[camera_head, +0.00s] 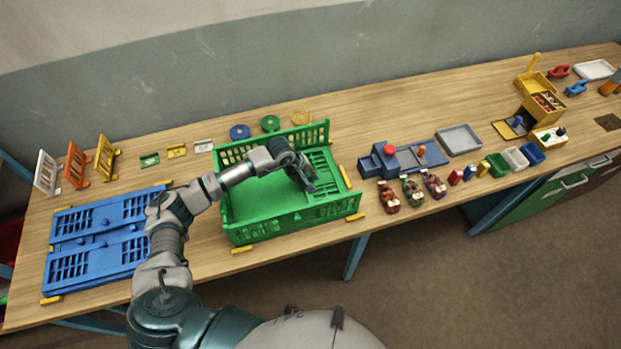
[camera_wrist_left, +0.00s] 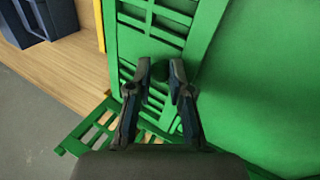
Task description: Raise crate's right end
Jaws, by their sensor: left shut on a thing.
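The green crate (camera_head: 290,224) stands on the table with its front and back long walls upright. Its slatted right end panel (camera_head: 322,164) lies low, folded inward over the floor; a slight tilt is hard to judge. My left gripper (camera_head: 310,186) reaches down into the crate at this panel. In the left wrist view, its fingers (camera_wrist_left: 159,76) are closed around a small green knob (camera_wrist_left: 158,88) on the panel (camera_wrist_left: 150,28), partly hidden between them. The plain green crate floor (camera_wrist_left: 255,75) lies beside it. My right gripper is not in view.
A folded blue crate (camera_head: 98,238) lies at left. Yellow stops (camera_head: 345,177) surround the green crate. A blue fixture with a red knob (camera_head: 389,149) stands close on the right, with small toy-like figures (camera_head: 412,190) near the front edge. Coloured discs (camera_head: 270,124) lie behind.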

